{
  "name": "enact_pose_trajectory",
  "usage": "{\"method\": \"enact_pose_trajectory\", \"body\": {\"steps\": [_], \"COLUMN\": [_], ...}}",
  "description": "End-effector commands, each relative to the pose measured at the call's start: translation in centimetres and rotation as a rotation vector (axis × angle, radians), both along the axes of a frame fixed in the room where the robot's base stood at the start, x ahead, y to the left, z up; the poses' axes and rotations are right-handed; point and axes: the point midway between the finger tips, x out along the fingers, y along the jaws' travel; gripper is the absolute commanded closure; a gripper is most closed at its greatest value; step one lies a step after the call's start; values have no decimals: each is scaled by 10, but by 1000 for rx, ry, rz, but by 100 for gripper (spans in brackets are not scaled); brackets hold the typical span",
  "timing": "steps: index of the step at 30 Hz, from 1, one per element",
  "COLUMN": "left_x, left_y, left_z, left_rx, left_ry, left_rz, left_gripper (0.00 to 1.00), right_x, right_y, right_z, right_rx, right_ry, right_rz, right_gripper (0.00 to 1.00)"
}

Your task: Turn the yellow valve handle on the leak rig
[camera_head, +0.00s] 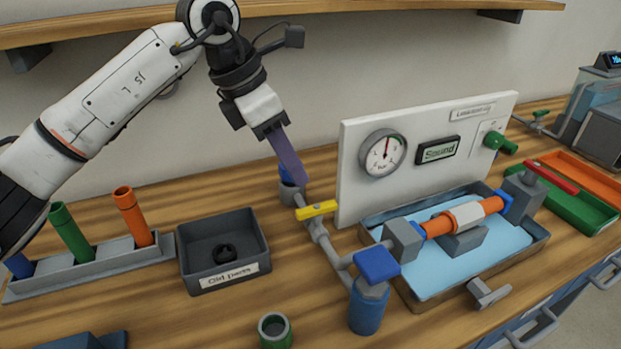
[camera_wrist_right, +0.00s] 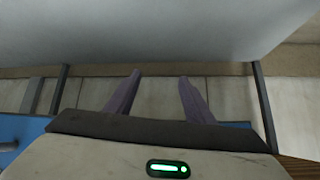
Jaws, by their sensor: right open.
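The yellow valve handle (camera_head: 318,209) sits on grey pipework at the left end of the leak rig (camera_head: 362,205), in front of the white panel's left edge. My left gripper (camera_head: 300,177) points down just above and behind the handle in the head view. Its purple fingers overlap edge-on, so I cannot tell if they are apart. A small gap shows between the fingertips and the handle in the picture. My right gripper (camera_wrist_right: 160,83) is in the right wrist view, its two purple fingers apart with nothing between them.
The panel carries a gauge (camera_head: 383,153) and a green-lettered display (camera_head: 438,150). A blue-capped bottle (camera_head: 369,305) stands in front of the pipework. A dark bin (camera_head: 193,261) and a rack of coloured tubes (camera_head: 95,274) are at left. A shelf (camera_head: 110,24) runs overhead.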

Motion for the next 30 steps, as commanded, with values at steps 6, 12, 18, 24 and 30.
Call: {"method": "enact_pose_trajectory", "body": {"steps": [6,12,18,24,30], "left_x": [4,9,12,13,13], "left_y": [-13,-26,-33,-35,-34], "left_z": [-34,-67,-86,-90,-90], "left_rx": [2,1,1,1,1], "left_ry": [6,5,2,1,1], "left_rz": [-2,-2,-1,-1,0], "left_gripper": [67,67,67,67,77], "right_x": [-12,-11,-9,-5,-4], "right_y": [0,0,0,0,0], "right_z": [-3,2,5,8,8], "right_rx": [-1,0,1,1,1], "right_ry": [26,24,17,9,9], "right_rz": [0,1,1,1,1], "right_gripper": [51,51,51,51,51]}}
